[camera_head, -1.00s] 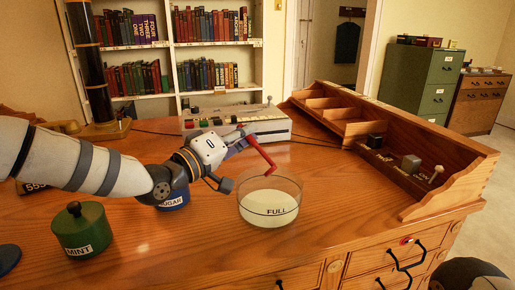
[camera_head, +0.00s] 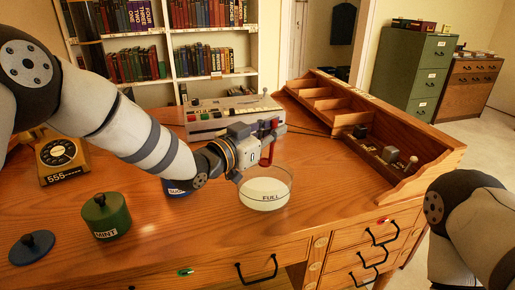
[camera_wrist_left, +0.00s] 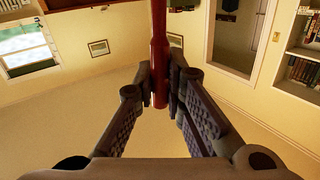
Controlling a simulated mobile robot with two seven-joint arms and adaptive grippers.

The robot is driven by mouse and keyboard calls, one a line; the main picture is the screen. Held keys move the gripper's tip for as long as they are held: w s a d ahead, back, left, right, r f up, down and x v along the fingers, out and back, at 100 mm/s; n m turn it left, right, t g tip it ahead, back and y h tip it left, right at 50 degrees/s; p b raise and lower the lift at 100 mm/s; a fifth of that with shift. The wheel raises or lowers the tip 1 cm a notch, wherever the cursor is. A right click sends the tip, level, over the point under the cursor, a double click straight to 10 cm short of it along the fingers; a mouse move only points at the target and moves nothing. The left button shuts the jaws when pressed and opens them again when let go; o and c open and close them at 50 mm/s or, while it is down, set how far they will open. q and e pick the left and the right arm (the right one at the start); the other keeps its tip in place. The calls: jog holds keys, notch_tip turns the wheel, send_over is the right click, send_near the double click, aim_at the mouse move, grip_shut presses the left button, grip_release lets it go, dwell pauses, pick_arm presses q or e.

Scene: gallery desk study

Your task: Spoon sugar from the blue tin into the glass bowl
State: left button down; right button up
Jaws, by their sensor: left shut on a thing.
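The glass bowl (camera_head: 264,200) stands on the desk, marked FULL, with white contents around its line. My left gripper (camera_head: 272,126) is shut on a red spoon (camera_head: 267,152), which hangs down behind the bowl's far rim in the head view; its lower end is hard to make out. In the left wrist view the gripper (camera_wrist_left: 162,85) grips the red handle (camera_wrist_left: 159,50). The blue sugar tin (camera_head: 176,188) is left of the bowl, mostly hidden by my left arm. My right gripper is out of view.
A green mint tin (camera_head: 106,217) and a blue lid (camera_head: 31,247) are at the desk's left. A telephone (camera_head: 62,160) stands behind them. A grey device (camera_head: 230,112) lies behind the bowl, and a wooden organiser (camera_head: 360,130) to its right.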

pick_arm(q)
jog(key=r, duration=0.1)
jog(key=r+m, duration=0.1)
jog(key=d+r+p, duration=0.1)
jog(key=shift+s+m, duration=0.3)
jog(key=shift+s, duration=0.05)
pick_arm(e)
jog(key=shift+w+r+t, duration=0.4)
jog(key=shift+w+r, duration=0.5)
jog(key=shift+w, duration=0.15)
